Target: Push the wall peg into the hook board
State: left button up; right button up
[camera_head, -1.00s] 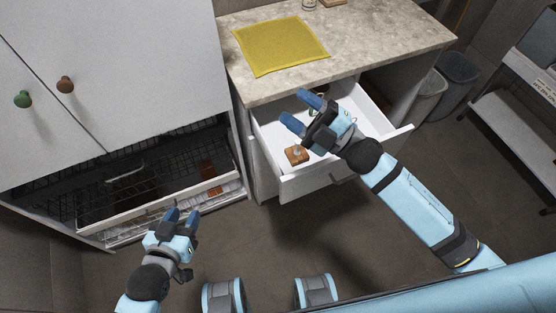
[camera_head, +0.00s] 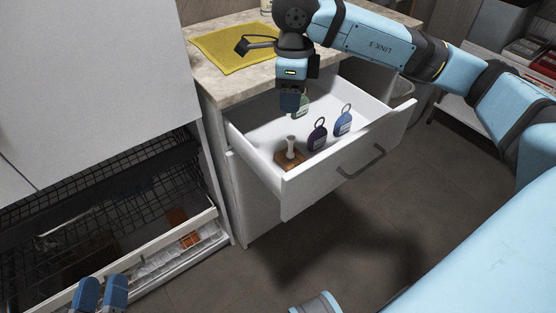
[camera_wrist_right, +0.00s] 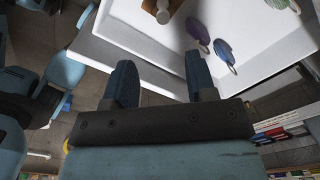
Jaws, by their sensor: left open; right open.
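The pale wall peg (camera_head: 291,146) stands upright on the small brown wooden hook board (camera_head: 287,159), in the front left corner of the open drawer. How deep the peg sits in the board I cannot tell. My right gripper (camera_head: 290,105) points down above the drawer, behind the peg and apart from it, open and empty. In the right wrist view, the peg (camera_wrist_right: 163,16) and hook board (camera_wrist_right: 152,5) show at the top edge, beyond the open fingers (camera_wrist_right: 160,75). My left gripper (camera_head: 102,290) is open and empty at the bottom left, away from the drawer.
The white drawer (camera_head: 262,175) also holds a purple tag (camera_head: 316,135), a blue tag (camera_head: 343,121) and a green tag (camera_head: 300,105), partly hidden by my right gripper. A yellow cloth (camera_head: 218,50) lies on the counter (camera_head: 210,84) above. An open dishwasher rack (camera_head: 205,222) stands left.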

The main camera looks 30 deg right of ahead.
aim_at(291, 138)
notch_tip(291, 138, down, 8)
jog(key=shift+d+f+b, duration=0.1)
jog(key=shift+b, duration=0.9)
jog(key=shift+d+f+b, duration=0.1)
jog(key=shift+f+b, duration=1)
jog(key=shift+f, duration=1.6)
pick_arm(q)
jog(key=shift+d+f+h, duration=0.35)
jog(key=shift+d+h, duration=0.3)
jog(key=shift+h, duration=0.05)
pick_arm(e)
grip_shut()
